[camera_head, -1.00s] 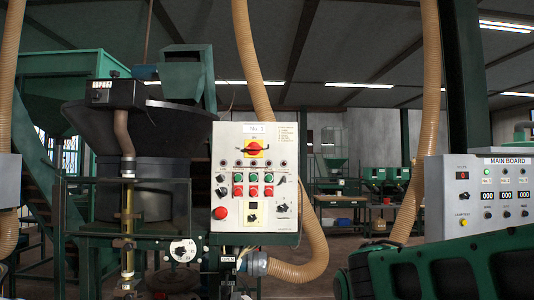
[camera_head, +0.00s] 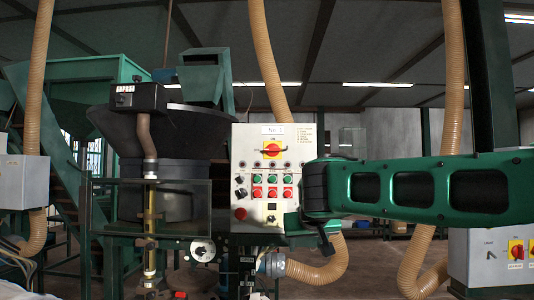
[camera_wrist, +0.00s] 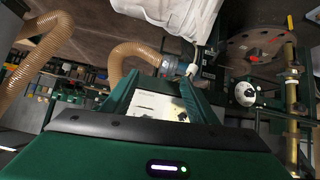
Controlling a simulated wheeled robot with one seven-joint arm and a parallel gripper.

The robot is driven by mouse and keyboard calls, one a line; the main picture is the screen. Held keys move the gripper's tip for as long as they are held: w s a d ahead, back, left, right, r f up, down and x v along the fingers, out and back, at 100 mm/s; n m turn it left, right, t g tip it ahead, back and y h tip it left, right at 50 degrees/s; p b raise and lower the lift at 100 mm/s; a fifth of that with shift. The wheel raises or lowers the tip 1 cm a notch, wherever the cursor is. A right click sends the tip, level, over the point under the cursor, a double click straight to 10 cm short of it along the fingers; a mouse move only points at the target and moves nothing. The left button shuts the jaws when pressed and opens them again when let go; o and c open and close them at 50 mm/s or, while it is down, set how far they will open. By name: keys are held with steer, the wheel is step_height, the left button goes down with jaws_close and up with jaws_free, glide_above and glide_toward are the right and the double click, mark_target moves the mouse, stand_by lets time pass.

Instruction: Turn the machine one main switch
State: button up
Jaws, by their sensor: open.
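The machine one panel, a white control board labelled No. 1 (camera_head: 247,140), stands mid-picture in the head view. Its main switch (camera_head: 271,149) is a red rotary handle on a yellow plate near the top, with the handle lying about level. Green and red buttons sit below it. My green arm reaches in from the right and covers the panel's lower right part.
A beige hose (camera_head: 322,262) bends beside the panel's lower right. A dark hopper (camera_head: 185,135) and glass guard stand left of it. A grey box with yellow-plated red switches (camera_head: 516,249) is at the right, partly behind my arm. A white bag (camera_wrist: 170,12) shows in the wrist view.

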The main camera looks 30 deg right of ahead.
steer(key=w+a+r+t+h, duration=0.25)
steer(key=w+r, duration=0.35)
steer(key=r, duration=0.6)
steer(key=m+t+h, duration=0.1)
steer(key=t+h, duration=0.1)
steer(key=t, duration=0.2)
glide_toward(272, 148)
steer(key=x, duration=0.8)
steer(key=shift+w+d+f, duration=0.1)
steer(key=shift+w, duration=0.1)
steer(key=shift+c, duration=0.7)
steer(key=c, duration=0.6)
